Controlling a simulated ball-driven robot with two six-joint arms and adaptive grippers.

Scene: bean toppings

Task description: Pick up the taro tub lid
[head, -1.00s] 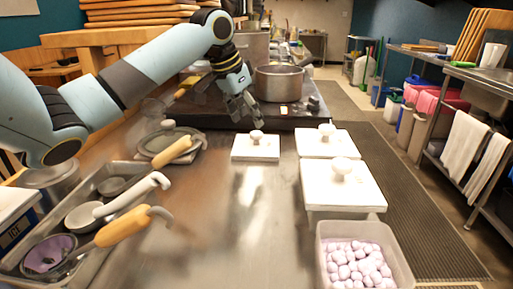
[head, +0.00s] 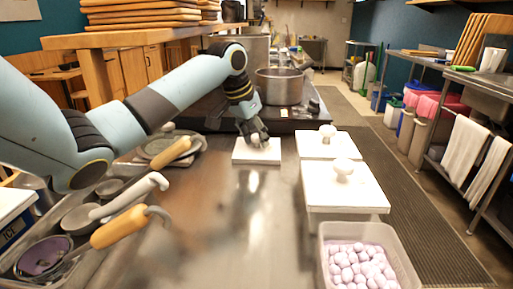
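A square white lid (head: 243,156) lies flat on the steel counter in the head view, left of the two covered tubs. My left gripper (head: 254,143) points down right over this lid, and its fingers are around or in front of the knob, which is mostly hidden. I cannot tell whether the fingers are closed on it. An open tub of pale purple taro balls (head: 352,262) stands at the front right with no lid on it. My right gripper is not in view.
Two white-lidded tubs with round knobs, a near one (head: 362,190) and a far one (head: 339,149), stand behind the taro tub. A tray with ladles (head: 110,215) is at the left. A pot (head: 281,87) sits behind. The middle counter is clear.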

